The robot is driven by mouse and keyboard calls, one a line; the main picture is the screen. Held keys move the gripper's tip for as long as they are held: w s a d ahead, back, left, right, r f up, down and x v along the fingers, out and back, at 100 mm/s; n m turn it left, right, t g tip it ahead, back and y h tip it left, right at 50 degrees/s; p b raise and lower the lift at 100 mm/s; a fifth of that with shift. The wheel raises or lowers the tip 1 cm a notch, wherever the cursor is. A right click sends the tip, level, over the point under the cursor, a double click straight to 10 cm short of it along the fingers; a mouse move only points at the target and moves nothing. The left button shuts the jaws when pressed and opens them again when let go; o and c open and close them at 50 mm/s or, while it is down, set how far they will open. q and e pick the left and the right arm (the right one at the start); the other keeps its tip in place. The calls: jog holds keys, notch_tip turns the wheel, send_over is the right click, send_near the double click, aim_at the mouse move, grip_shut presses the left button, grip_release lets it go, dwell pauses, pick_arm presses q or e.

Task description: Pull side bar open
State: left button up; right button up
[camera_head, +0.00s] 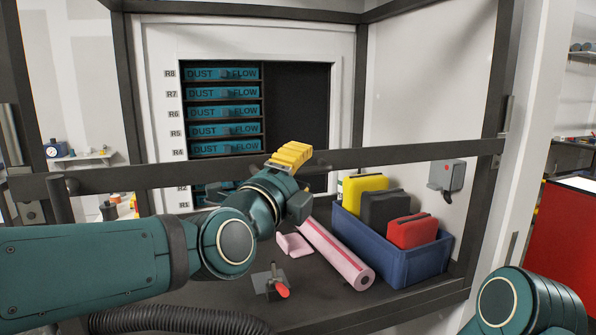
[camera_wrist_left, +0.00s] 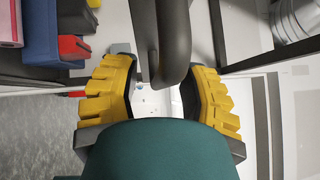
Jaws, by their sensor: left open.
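A dark grey horizontal bar (camera_head: 400,156) runs across the front of the bench enclosure between its posts. My left gripper (camera_head: 290,156), with ribbed yellow fingers, is at the bar's middle and covers part of it. In the left wrist view a dark rounded bar with a bent end (camera_wrist_left: 172,45) stands between the two spread yellow fingers of my left gripper (camera_wrist_left: 160,88). The fingers are open, with gaps visible on both sides; whether either touches the bar is unclear. My right arm shows only at the lower right; its gripper is out of view.
Behind the bar, a blue crate (camera_head: 385,252) holds yellow, black and red packs. A pink roll (camera_head: 337,256) lies beside it. A red-handled lever (camera_head: 282,290) is on the bench floor. A rack of teal "DUST FLOW" drawers (camera_head: 222,112) is at the back.

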pick_arm(q)
jog(key=c, duration=0.7)
grip_shut()
jog(key=shift+s, duration=0.1)
